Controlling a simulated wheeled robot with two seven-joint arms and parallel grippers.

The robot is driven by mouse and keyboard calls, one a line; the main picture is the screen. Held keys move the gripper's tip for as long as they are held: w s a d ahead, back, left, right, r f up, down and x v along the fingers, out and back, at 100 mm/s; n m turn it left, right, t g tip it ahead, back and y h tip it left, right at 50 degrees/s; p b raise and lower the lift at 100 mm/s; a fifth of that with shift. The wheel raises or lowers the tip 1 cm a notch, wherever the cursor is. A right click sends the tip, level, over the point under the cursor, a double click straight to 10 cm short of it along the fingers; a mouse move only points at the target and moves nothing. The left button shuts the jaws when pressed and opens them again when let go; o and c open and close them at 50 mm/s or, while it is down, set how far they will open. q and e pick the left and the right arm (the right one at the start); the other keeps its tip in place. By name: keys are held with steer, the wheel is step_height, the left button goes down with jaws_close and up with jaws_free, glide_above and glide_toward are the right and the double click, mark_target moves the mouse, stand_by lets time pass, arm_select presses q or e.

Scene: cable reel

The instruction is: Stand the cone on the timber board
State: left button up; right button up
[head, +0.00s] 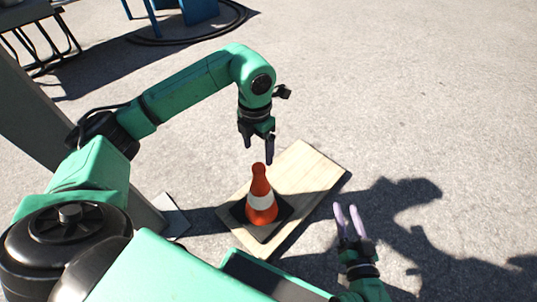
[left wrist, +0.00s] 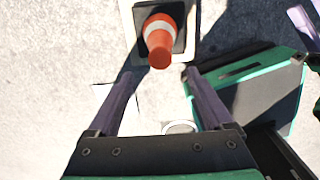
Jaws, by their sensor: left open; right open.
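The orange cone (head: 261,192) with a white band and black square base stands upright on the pale timber board (head: 312,170) in the head view. Its base rests on the board's near-left part. In the left wrist view the cone (left wrist: 160,40) shows at the top, beyond the fingertips, with the board (left wrist: 128,14) around its base. My left gripper (head: 257,155) is open and empty just above the cone's tip in the head view, apart from it in the wrist view (left wrist: 158,78). My right gripper (head: 348,212) is open and empty, right of the board.
A grey post with a metal foot plate (head: 172,215) stands left of the board. A blue stand (head: 190,12) with a black cable ring lies at the back. A dark rack (head: 40,40) is at the far left. Concrete ground to the right is clear, with my shadow on it.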

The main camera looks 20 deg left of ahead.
arm_select(q)
steer(key=s+d+r+g+h, duration=0.1)
steer(key=s+d+h, duration=0.25)
steer(key=d, duration=0.35)
steer(key=s+d+r+m+g+h, duration=0.1)
steer(key=s+d+g+h, duration=0.2)
steer(key=d, duration=0.4)
steer(key=s+d+r+h, duration=0.1)
steer(key=s+d+h, duration=0.2)
steer(key=d+h, duration=0.3)
steer(key=d+r+n+h, duration=0.3)
steer(key=d+r+h, duration=0.2)
steer(key=r, duration=0.1)
steer(key=w+a+r+n+t+h, duration=0.2)
steer(key=w+r+n+t+h, duration=0.25)
steer(key=n+t, duration=0.4)
steer(key=w+a+f+n+t+y, duration=0.35)
steer(key=f+n+t+y, duration=0.2)
steer(key=n, duration=0.55)
steer(key=w+a+f+n+t+y, duration=0.4)
steer(key=f+n+t, duration=0.3)
steer(key=n, duration=0.4)
steer(key=s+a+f+n+g+y, duration=0.1)
steer(key=s+f+n+y, duration=0.1)
steer(key=f, duration=0.3)
steer(key=s+a+f+n+g+y, duration=0.1)
steer(key=s+f+n+y, duration=0.2)
steer(key=f, duration=0.3)
steer(key=shift+f+n, duration=0.25)
steer(key=shift+n, duration=0.2)
